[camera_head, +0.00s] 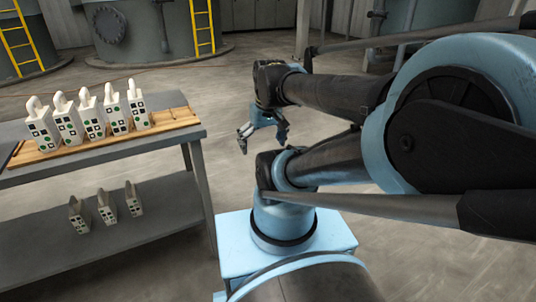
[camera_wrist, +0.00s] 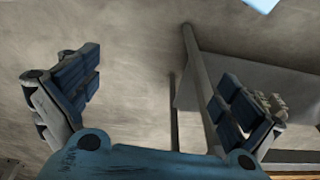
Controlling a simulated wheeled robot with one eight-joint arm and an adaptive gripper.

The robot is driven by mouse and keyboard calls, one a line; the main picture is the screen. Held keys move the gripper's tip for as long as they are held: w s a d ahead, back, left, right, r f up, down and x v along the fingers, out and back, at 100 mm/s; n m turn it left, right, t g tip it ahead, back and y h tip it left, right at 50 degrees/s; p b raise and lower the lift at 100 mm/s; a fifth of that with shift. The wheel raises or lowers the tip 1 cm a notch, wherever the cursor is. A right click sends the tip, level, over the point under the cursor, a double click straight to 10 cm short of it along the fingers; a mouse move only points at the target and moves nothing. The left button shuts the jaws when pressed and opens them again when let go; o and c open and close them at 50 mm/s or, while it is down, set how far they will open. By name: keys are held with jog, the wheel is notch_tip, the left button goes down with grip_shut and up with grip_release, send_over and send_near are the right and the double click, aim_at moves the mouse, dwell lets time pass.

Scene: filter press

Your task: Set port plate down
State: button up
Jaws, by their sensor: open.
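Several white plates with loop handles, black-and-white markers and green dots stand upright in a row (camera_head: 91,120) on a wooden board (camera_head: 176,117) on the grey table's top. They look like the port plates, but I cannot tell which one the task means. Three similar plates (camera_head: 107,207) stand on the lower shelf. My gripper (camera_head: 263,142) is right of the table, apart from all plates. In the wrist view its two fingers (camera_wrist: 160,85) are wide apart with nothing between them. Pale objects (camera_wrist: 271,102) show partly hidden behind the right finger.
The grey table (camera_head: 195,160) has a leg at its near right corner and a lower shelf (camera_head: 165,235) with bare room. Open concrete floor (camera_head: 225,100) lies between the table and my arm. Tanks (camera_head: 135,30) with yellow ladders (camera_head: 203,25) stand at the back.

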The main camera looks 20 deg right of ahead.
jog(key=shift+s+d+f+m+h, duration=0.15)
jog(key=shift+s+d+f+m, duration=0.35)
jog(key=shift+f, duration=0.2)
jog(key=shift+s+d+f+m+h, duration=0.15)
jog(key=shift+s+d+f+m, duration=0.25)
jog(key=shift+s+f, duration=0.25)
jog(key=shift+w, duration=0.1)
